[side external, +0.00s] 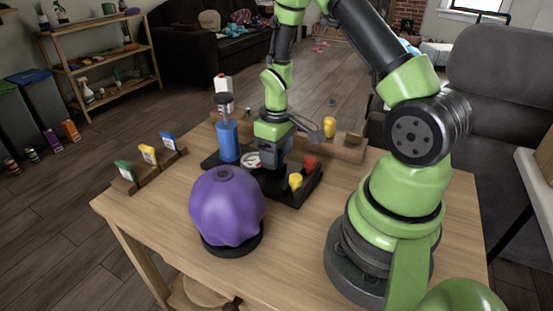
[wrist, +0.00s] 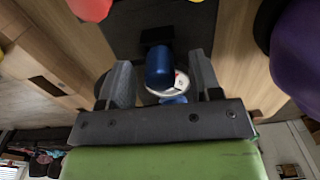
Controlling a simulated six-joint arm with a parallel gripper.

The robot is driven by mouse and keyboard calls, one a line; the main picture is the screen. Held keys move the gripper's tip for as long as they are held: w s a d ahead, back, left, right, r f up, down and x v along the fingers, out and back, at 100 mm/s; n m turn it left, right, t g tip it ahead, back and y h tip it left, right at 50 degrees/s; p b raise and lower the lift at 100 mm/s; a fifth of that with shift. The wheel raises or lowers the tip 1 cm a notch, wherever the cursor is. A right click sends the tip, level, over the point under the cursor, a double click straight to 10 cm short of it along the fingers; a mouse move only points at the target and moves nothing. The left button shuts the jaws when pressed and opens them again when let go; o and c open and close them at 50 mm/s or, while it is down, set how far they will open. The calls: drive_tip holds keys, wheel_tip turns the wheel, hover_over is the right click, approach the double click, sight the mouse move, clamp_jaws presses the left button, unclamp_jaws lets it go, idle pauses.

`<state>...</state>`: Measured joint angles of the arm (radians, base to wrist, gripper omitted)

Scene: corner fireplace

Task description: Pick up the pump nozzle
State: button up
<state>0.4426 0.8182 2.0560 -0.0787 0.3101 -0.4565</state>
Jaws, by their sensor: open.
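My gripper (side external: 272,168) points down over the black tray (side external: 300,194) on the wooden table. In the wrist view my gripper (wrist: 162,76) is open, one finger on each side of a blue rounded cylinder (wrist: 159,66). I cannot tell whether the fingers touch it, or whether it is the pump nozzle. A white round gauge-like disc (wrist: 182,84) sits partly behind the cylinder; a similar disc shows beside my gripper in the side view (side external: 251,159). The upright blue pump (side external: 228,141), with a grey top, stands left of my gripper. No nozzle is clearly visible in the side view.
A purple ball (side external: 227,205) sits on a black base in front of the tray. Red (side external: 309,162) and yellow (side external: 295,181) pieces are right of my gripper. A card rack (side external: 150,168) stands at the left edge.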

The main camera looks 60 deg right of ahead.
drive_tip(key=shift+f, duration=0.15)
drive_tip(key=c, duration=0.9)
drive_tip(key=shift+c, duration=0.2)
drive_tip(key=shift+r, duration=0.4)
drive_tip(key=r, duration=0.9)
drive_tip(key=shift+w+a, duration=0.2)
drive_tip(key=shift+a, duration=0.05)
drive_tip(key=a+r+n, duration=0.5)
drive_tip(key=a, duration=0.3)
drive_tip(key=a+r+n, duration=0.4)
drive_tip(key=a+n, duration=0.1)
drive_tip(key=a, duration=0.4)
drive_tip(key=shift+w+r, duration=0.15)
drive_tip(key=shift+r, duration=0.25)
drive_tip(key=shift+a, duration=0.1)
